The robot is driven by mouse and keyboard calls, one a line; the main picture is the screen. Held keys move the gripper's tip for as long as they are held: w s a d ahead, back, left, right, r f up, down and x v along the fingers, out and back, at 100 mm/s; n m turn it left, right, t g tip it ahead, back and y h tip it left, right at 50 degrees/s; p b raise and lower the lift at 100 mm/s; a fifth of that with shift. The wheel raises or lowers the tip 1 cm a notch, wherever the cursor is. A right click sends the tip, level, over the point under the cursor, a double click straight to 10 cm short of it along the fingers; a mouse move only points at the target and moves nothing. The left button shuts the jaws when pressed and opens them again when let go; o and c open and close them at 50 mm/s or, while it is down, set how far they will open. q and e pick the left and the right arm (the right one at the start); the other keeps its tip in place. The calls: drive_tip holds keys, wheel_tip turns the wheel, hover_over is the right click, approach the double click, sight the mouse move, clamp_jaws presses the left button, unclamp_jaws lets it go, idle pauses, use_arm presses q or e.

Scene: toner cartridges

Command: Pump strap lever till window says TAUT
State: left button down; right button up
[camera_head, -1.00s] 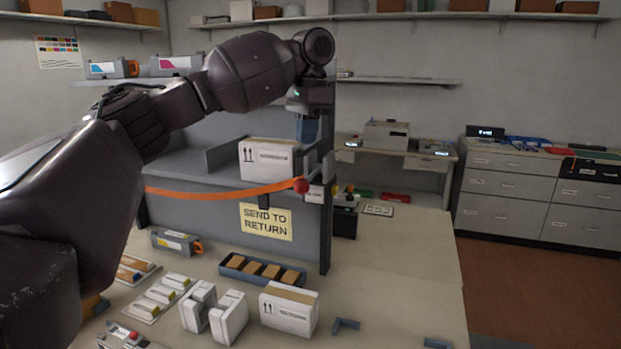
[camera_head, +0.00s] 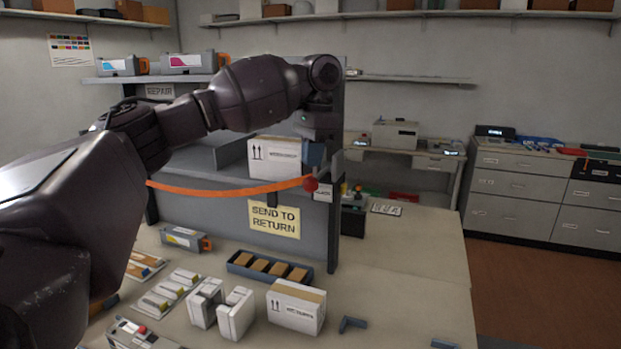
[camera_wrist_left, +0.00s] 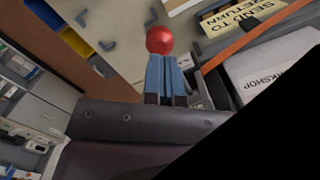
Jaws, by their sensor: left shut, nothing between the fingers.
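The strap lever shows as a red ball knob (camera_head: 311,184) at the right end of an orange strap (camera_head: 230,190). The strap runs across the front of a grey shelf unit, below a white box (camera_head: 275,157). My left gripper (camera_head: 314,155) is shut and empty, with its blue fingers pointing down just above the knob. In the left wrist view the red knob (camera_wrist_left: 160,40) appears at the tips of the fingers (camera_wrist_left: 163,72); I cannot tell whether they touch. A small white plate (camera_head: 323,194) beside the knob may be the window; its text is too small to read. My right gripper is not in view.
A yellow SEND TO RETURN sign (camera_head: 274,220) is on the unit's front. Below on the table are a blue tray (camera_head: 240,266) of brown blocks, a white carton (camera_head: 296,306) and white foam pieces (camera_head: 236,313). The table's right part is mostly clear.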

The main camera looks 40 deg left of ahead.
sight(312, 182)
use_arm(q)
drive_tip(key=shift+f, duration=1)
drive_tip(key=shift+f, duration=0.1)
drive_tip(key=shift+f, duration=2.15)
drive_tip(key=w, duration=0.1)
drive_tip(key=w+d+r, duration=0.1)
drive_tip(key=shift+w+d, duration=0.15)
drive_tip(key=shift+w, duration=0.2)
drive_tip(key=shift+r, duration=0.15)
wheel_tip(312, 182, up, 11)
drive_tip(key=shift+w+d+f, duration=0.2)
drive_tip(key=shift+w+d, duration=0.05)
drive_tip(key=shift+w, duration=0.2)
